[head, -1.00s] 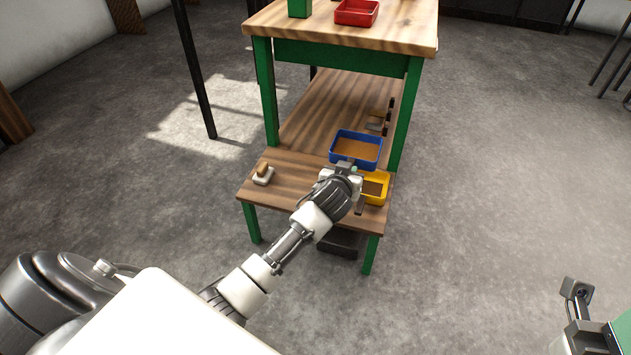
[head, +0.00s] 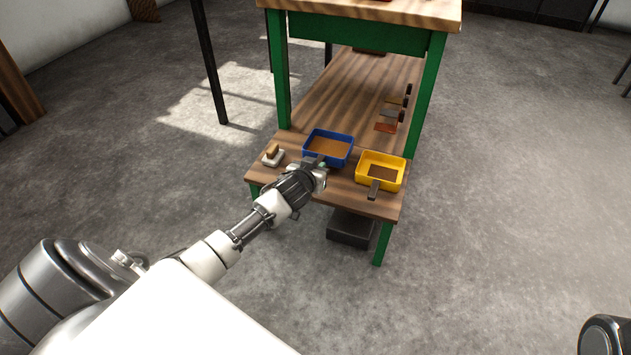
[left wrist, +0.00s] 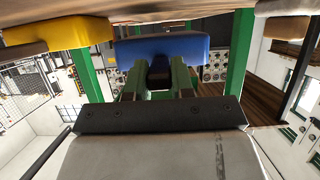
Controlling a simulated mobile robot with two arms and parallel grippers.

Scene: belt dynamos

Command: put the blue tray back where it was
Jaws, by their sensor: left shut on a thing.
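The blue tray (head: 328,146), with a brown inside, is at the front of the low wooden shelf in the head view. My left gripper (head: 319,164) is shut on its near side. In the left wrist view the tray (left wrist: 165,50) is straight ahead, with the fingers (left wrist: 172,75) at its wall. The tray looks level; I cannot tell whether it touches the shelf or hangs just above it. My right gripper is not in view; only a dark rounded part of my right side shows at the bottom right corner.
A yellow tray (head: 394,181) with a dark tab stands right of the blue tray. A small light block with a tan top (head: 272,157) lies to its left. Small coloured plates (head: 386,127) lie farther back on the shelf (head: 345,92). A dark box (head: 350,230) is below.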

